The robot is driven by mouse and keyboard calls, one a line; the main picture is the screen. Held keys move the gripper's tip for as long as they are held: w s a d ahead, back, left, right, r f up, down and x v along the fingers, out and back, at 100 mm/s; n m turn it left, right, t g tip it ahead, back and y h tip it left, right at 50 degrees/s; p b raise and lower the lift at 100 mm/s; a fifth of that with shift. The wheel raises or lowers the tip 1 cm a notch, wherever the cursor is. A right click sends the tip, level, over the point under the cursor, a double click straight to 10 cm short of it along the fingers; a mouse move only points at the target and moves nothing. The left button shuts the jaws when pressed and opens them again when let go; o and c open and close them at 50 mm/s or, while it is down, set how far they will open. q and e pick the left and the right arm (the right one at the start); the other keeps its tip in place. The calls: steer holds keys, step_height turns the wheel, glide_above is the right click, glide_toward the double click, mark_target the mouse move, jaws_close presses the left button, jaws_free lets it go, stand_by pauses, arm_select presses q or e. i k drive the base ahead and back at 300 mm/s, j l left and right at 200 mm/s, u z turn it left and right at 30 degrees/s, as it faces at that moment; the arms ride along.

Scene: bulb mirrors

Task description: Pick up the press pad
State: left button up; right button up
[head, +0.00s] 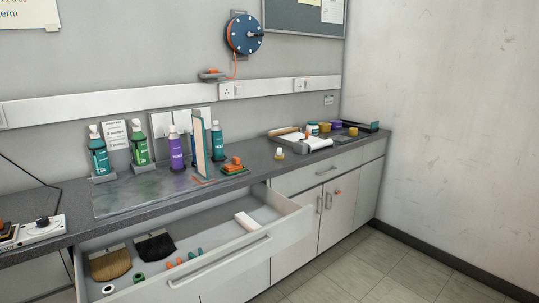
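A low green and orange block with an orange grip on top (234,164) sits on the grey counter, right of the bottles; it may be the press pad, but I cannot tell for sure. A white block (246,221) lies in the open drawer. Neither gripper is in view, and nothing is seen touching these things.
The drawer (281,233) is pulled out below the counter (262,166). Several bottles (177,150) and an upright rack (200,148) stand beside the green and orange block. A tray with jars (310,141) is further right. The floor is clear.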

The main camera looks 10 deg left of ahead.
mark_target(278, 155)
steer(key=i+l+u, duration=0.75)
steer(key=l+u, duration=0.2)
steer(key=i+l+u, duration=0.2)
steer(key=l+u, duration=0.25)
steer(key=l, duration=0.35)
steer(key=i+l+u, duration=0.1)
steer(key=l+u, duration=0.35)
steer(key=l, duration=0.3)
steer(key=l+u, duration=0.5)
steer(key=l, duration=0.3)
steer(key=k+l+u, duration=0.15)
steer(key=l+u, duration=0.3)
steer(key=l, duration=0.25)
steer(key=k+l+u, duration=0.3)
steer(key=l+u, duration=0.15)
steer(key=l, duration=0.25)
